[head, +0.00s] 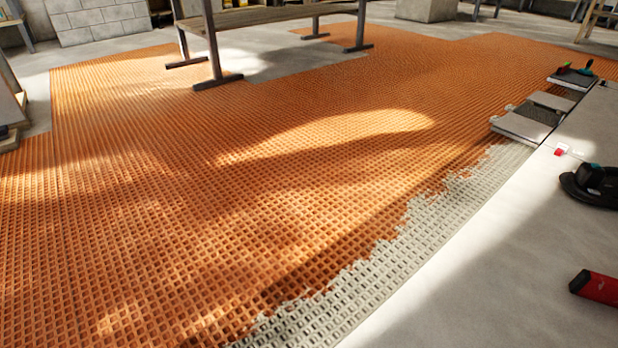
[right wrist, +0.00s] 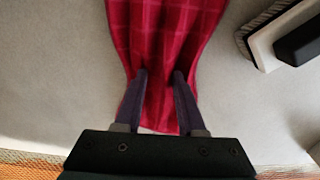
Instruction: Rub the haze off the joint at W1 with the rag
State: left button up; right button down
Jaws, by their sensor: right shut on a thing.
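The rag (right wrist: 165,30) is a red checked cloth in the right wrist view. It hangs out between the two fingers of my right gripper (right wrist: 161,76), which is shut on it. The rag spreads toward the top of the picture, above or on a pale grey surface; I cannot tell whether it touches. My left gripper is in neither view. I see no W1 label, and no joint or haze that I can make out at it.
Orange matting (head: 250,170) covers most of the floor, beside a pale slab (head: 500,260). Grey tiles (head: 522,128), a red-and-white piece (head: 561,150), a black tool (head: 592,186) and a red tool (head: 598,288) lie at right. A black-and-white tool (right wrist: 285,38) is near the rag.

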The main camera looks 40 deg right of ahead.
jog(key=shift+s+f, duration=0.1)
jog(key=shift+s, duration=1.15)
jog(key=shift+s+d, duration=0.1)
jog(key=shift+s, duration=0.5)
jog(key=shift+s+d, duration=0.1)
jog(key=shift+s, duration=1.4)
jog(key=shift+w, duration=0.1)
notch_tip(320, 180, up, 8)
jog(key=p, duration=0.8)
